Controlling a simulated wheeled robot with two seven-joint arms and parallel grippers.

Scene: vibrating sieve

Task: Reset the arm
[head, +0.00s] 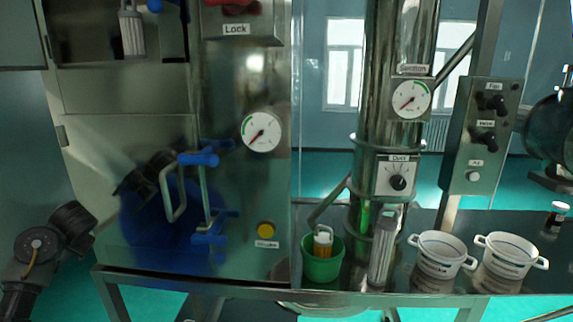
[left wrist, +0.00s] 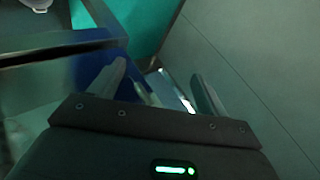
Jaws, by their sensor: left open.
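In the left wrist view my left gripper (left wrist: 158,76) is open, its two grey fingers spread apart. Nothing is clearly held; a pale shape behind the gap is too blurred to name. In the head view a grey and black arm part of mine (head: 40,245) shows at lower left, in front of the steel cabinet. A dark shape beside the cabinet's metal handle (head: 171,195) may be my left gripper or a reflection; I cannot tell. My right gripper does not show clearly in either view.
The steel cabinet has blue clamps (head: 199,158), a pressure gauge (head: 262,132) and a yellow button (head: 266,228). A green bucket (head: 322,262) and two white tubs (head: 440,258) (head: 507,258) stand right of it. In the wrist view a grey wall (left wrist: 255,60) is close on the right.

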